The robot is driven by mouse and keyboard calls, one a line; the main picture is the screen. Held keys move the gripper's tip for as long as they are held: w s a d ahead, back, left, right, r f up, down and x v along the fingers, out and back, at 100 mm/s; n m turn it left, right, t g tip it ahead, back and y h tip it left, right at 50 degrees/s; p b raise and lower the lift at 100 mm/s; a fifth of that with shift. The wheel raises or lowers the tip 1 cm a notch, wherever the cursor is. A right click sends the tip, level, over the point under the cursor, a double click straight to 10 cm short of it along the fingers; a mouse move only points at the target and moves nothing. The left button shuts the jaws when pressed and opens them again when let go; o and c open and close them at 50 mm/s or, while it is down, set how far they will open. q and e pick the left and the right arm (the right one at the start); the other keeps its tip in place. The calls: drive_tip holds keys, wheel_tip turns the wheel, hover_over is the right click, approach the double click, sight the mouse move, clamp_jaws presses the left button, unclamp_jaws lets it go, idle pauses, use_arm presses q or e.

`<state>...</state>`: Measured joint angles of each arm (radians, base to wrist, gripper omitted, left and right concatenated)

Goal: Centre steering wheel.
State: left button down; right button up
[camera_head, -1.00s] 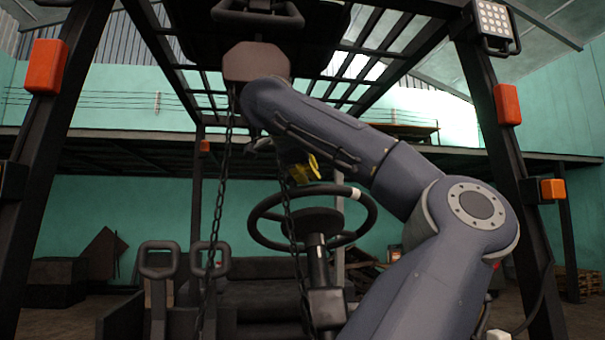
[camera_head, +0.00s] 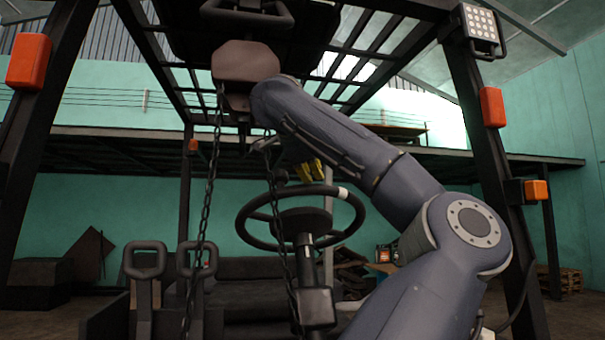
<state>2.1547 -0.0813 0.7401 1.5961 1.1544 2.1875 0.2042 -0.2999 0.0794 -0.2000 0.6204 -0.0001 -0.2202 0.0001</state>
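The steering wheel (camera_head: 305,217) is a dark ring on an upright column, near the middle of the head view. A white mark (camera_head: 342,193) sits on the upper right of its rim. My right arm comes in from the lower right, bends at the elbow and reaches over behind the wheel. My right gripper (camera_head: 309,171), with yellow parts showing, is just above the far rim. It is partly hidden by my own arm and a chain, so its opening and any contact with the rim cannot be told. My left gripper is out of view.
Two chains (camera_head: 203,230) hang at the left and in front of the wheel. Two loop-handled levers (camera_head: 146,262) stand at lower left. Dark forklift posts (camera_head: 500,170) flank the cab, with slatted bars overhead.

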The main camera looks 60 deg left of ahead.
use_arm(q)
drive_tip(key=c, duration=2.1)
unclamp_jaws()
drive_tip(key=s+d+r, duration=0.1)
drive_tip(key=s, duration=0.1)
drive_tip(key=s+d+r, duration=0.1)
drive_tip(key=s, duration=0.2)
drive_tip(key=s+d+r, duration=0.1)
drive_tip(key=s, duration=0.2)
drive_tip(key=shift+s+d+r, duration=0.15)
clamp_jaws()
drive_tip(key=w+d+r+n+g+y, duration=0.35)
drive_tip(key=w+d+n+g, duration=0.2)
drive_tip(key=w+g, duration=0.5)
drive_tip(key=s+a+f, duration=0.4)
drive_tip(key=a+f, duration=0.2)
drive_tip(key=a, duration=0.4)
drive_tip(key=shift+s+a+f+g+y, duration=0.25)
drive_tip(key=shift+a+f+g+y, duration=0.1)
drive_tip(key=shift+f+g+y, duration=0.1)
